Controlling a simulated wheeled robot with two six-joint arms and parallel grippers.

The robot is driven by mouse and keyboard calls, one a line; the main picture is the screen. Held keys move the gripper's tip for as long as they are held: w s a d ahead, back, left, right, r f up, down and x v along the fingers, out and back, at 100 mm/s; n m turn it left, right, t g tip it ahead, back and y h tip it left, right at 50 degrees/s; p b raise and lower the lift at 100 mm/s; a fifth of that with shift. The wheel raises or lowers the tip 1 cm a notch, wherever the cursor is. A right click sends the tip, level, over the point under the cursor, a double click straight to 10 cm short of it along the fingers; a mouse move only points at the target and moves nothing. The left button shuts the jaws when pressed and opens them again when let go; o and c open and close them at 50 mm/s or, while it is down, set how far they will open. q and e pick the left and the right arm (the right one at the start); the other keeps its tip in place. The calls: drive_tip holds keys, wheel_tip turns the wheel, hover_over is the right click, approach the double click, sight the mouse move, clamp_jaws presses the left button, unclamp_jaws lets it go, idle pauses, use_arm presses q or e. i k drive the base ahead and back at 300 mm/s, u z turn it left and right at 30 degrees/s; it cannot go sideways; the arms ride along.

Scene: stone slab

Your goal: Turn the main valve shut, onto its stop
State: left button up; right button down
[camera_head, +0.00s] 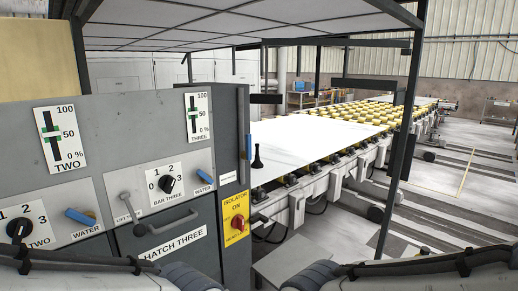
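No valve in view carries a readable "main valve" label. A blue lever handle (248,147) stands upright on the right edge of the grey cabinet; I cannot tell whether it is the main valve. Two more blue levers sit on the cabinet front beside WATER labels: one at the lower left (80,216), one right of the BAR THREE dial (205,177). Both are tilted down to the right. Parts of my two arms show along the bottom edge, but neither gripper's fingers are in view.
The cabinet also bears a red ISOLATOR switch (238,223) on a yellow plate, black dials (167,183), green sliders (50,132) and a HATCH THREE handle (167,223). A white slab (310,140) lies on a roller line behind.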

sight(247, 154)
drive_tip(key=k, duration=0.6)
drive_tip(key=z, duration=0.45)
drive_tip(key=i, duration=1.45)
drive_tip(key=u, duration=0.65)
